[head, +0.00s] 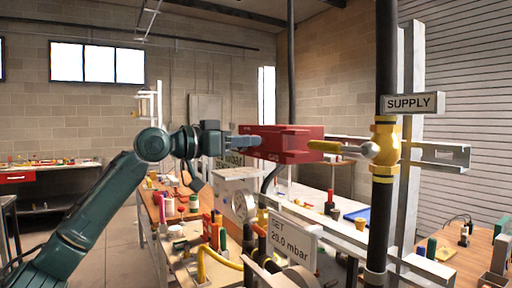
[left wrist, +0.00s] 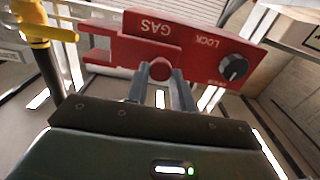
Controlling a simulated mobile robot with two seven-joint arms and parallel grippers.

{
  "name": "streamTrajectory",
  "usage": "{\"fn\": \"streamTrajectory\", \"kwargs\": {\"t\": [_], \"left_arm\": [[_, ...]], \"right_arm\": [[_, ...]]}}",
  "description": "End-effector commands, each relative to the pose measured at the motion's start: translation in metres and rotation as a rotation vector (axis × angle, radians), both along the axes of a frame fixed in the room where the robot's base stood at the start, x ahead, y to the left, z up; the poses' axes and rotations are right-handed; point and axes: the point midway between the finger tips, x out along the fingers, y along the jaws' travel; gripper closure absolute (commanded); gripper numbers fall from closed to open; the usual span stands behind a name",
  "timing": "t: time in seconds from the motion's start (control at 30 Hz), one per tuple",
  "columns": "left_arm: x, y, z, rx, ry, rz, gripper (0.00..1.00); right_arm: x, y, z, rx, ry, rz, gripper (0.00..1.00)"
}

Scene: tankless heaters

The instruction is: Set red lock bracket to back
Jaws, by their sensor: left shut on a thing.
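The red lock bracket (head: 285,146) is held in the air in front of the supply valve. In the left wrist view the bracket (left wrist: 200,62) shows the words GAS and LOCK and a dark round knob (left wrist: 233,67). My left gripper (head: 247,143) is shut on the bracket; its fingers (left wrist: 160,88) close on a red round grip. The yellow valve handle (head: 326,146) points left from the yellow valve (head: 385,150), close to the bracket's right end. I cannot tell whether they touch. The handle (left wrist: 50,32) also shows in the left wrist view. My right gripper is not in view.
The valve sits on a dark vertical pipe (head: 384,215) under a SUPPLY sign (head: 412,103), beside a metal rail. Below the bracket are a SET 29.0 mbar sign (head: 291,240), a gauge (head: 244,204) and a cluttered bench. Open floor lies at the left.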

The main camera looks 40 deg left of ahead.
Motion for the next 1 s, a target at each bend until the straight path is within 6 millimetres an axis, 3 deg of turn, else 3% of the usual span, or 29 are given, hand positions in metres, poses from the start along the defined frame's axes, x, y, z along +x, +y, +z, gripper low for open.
{"fn": "streamTrajectory", "kwargs": {"t": [0.23, 0.27, 0.5, 0.8, 1.0], "left_arm": [[0.001, 0.000, -0.001, 0.001, 0.003, -0.001, 1.00], [0.001, 0.000, -0.001, 0.001, 0.003, -0.001, 0.73], [0.001, -0.001, -0.001, 0.001, 0.002, -0.001, 0.54], [-0.002, 0.001, -0.002, 0.000, 0.001, 0.000, 0.54], [-0.029, 0.013, -0.007, 0.004, 0.002, 0.004, 0.54]], "right_arm": [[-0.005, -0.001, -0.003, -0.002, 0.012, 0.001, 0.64], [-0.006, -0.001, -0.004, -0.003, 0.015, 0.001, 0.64], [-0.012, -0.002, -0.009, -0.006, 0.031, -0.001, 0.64], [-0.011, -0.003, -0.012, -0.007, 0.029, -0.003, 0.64], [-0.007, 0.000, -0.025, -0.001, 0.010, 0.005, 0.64]]}}
